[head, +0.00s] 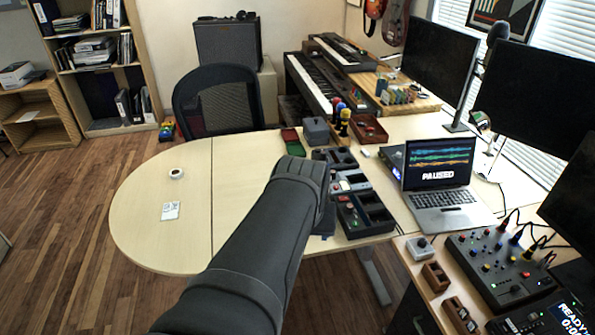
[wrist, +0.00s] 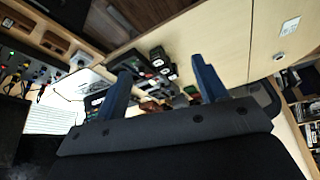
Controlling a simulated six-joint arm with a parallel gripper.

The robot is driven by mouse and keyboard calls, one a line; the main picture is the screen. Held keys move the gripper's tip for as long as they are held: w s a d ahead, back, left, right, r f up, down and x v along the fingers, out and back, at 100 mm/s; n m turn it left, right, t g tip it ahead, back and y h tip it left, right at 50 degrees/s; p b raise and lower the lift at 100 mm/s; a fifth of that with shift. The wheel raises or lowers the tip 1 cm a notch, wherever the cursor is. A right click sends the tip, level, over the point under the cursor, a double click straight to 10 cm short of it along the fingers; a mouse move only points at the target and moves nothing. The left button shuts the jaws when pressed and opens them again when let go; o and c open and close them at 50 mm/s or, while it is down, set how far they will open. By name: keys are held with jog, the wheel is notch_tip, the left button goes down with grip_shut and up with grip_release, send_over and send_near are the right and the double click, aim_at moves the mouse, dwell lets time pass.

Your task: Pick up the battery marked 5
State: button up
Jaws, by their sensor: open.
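My gripper (wrist: 161,65) is open in the wrist view, its two blue fingers apart with nothing held between them. Beyond the fingertips, black trays (wrist: 158,60) with small items stand on the pale table. In the head view, my arm reaches over the table to a row of dark trays (head: 378,212), and it hides the gripper and part of the row. Small light and red items (head: 349,184) sit in these trays and may be batteries. No number is readable, so I cannot tell which is the battery marked 5.
The pale table (head: 150,225) is mostly clear on the left, with a white card (head: 170,211) and a small round item (head: 176,174). A laptop (head: 440,185) stands right of the trays. A mixer (head: 505,262) and a grey box (head: 316,131) are also near.

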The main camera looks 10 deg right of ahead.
jog(key=w+d+f+n, duration=0.15)
jog(key=w+d, duration=0.25)
jog(key=w, duration=0.5)
jog(key=w+d+f+y, duration=0.1)
jog(key=w+d+f, duration=0.15)
jog(key=w, duration=0.65)
jog(key=w+d+f+n, duration=0.1)
jog(key=w+d, duration=0.4)
jog(key=w, duration=0.4)
jog(key=shift+n, duration=0.45)
jog(key=w+x, duration=0.1)
jog(key=x, duration=0.8)
jog(key=w+d+r+x, duration=0.1)
jog(key=w+x, duration=0.1)
jog(key=x, duration=0.7)
jog(key=w+d+r+x, duration=0.1)
jog(key=x, duration=0.9)
jog(key=shift+w+f, duration=0.15)
jog(key=shift+w, duration=0.25)
jog(key=shift+c, duration=0.4)
